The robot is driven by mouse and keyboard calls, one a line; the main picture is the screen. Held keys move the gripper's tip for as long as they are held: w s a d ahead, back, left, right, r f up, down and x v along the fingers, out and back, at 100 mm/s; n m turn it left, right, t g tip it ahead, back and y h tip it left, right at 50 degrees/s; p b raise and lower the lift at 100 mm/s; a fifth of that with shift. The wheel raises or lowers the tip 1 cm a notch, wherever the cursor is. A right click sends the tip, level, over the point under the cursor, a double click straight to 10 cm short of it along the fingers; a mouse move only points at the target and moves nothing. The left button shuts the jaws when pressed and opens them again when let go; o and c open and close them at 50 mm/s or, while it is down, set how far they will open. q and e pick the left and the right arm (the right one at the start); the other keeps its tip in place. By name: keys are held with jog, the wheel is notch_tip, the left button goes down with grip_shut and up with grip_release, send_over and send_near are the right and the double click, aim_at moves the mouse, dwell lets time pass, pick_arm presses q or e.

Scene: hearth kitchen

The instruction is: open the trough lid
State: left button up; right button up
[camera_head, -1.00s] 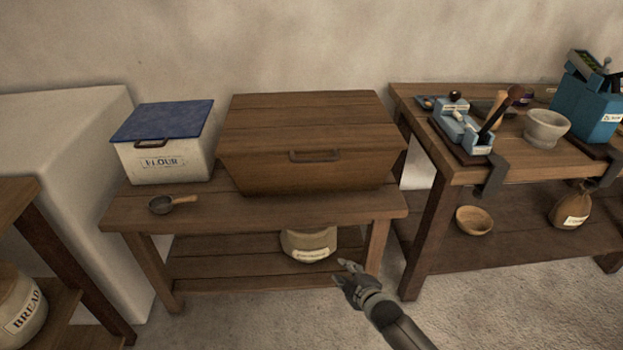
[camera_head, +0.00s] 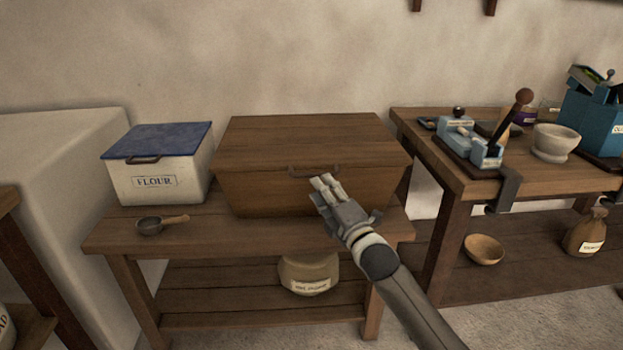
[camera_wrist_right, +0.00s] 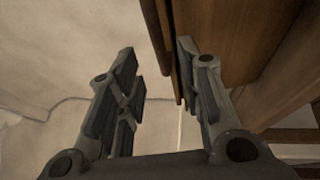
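The wooden trough (camera_head: 245,195) stands on a low wooden table, its brown lid (camera_head: 310,140) shut. A dark handle (camera_head: 302,174) is on the lid's front edge. My right gripper (camera_head: 324,182) is just in front of this handle, fingers pointing up towards it and hiding part of it. In the right wrist view my right gripper (camera_wrist_right: 156,72) is open, its fingers well apart. Brown wood (camera_wrist_right: 158,35) runs down to the gap near the right finger. I cannot tell whether anything touches. My left gripper is not in view.
A flour box (camera_head: 152,182) with a blue lid stands left of the trough, and a scoop (camera_head: 150,226) lies in front of it. A crock (camera_head: 308,274) sits on the shelf below. The right-hand workbench (camera_head: 470,180) carries a mortar (camera_head: 555,142) and tools.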

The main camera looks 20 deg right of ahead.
aim_at(312, 176)
jog(key=b+x, duration=0.1)
jog(key=x, duration=0.5)
jog(key=shift+w, duration=0.35)
grip_shut()
